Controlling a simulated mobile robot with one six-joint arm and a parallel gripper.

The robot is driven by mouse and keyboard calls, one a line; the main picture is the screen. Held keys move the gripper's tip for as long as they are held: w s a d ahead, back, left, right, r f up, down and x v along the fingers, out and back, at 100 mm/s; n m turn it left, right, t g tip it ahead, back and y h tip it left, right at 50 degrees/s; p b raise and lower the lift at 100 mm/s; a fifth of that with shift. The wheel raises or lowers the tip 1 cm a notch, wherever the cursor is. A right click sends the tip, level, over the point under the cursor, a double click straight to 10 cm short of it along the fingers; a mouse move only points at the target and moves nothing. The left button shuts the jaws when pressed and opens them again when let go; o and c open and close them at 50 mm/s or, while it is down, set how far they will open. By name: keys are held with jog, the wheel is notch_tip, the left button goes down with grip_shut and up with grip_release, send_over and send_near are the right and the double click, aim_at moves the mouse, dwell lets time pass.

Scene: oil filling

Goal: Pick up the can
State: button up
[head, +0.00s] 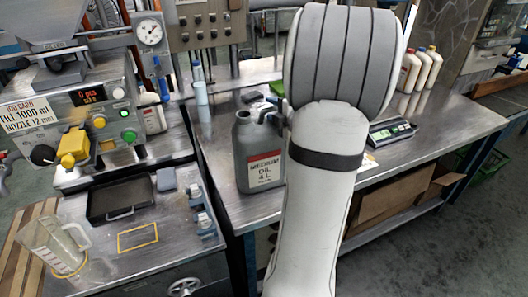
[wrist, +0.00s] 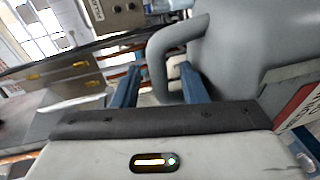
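The can (head: 258,152) is a grey metal jug with a white and red label reading OIL 4 L. It stands upright at the near left edge of the metal bench. In the wrist view the can (wrist: 235,50) fills the right side, and its curved grey handle (wrist: 158,62) hangs in front of me. My gripper (wrist: 160,70) has its two blue fingers apart, one on each side of the handle, with gaps visible and no grip on it. In the head view my own arm hides the gripper and the can's right side.
A filling machine (head: 85,115) stands left, with a clear measuring jug (head: 55,247) and a black tray (head: 120,199) before it. A scale (head: 391,131) and several white bottles (head: 425,68) are on the metal bench (head: 440,125) at right. A blue-white bottle (head: 200,88) stands behind the can.

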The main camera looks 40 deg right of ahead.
jog(key=shift+w+f, duration=0.1)
jog(key=shift+w, duration=0.2)
jog(key=shift+c, duration=0.2)
grip_shut()
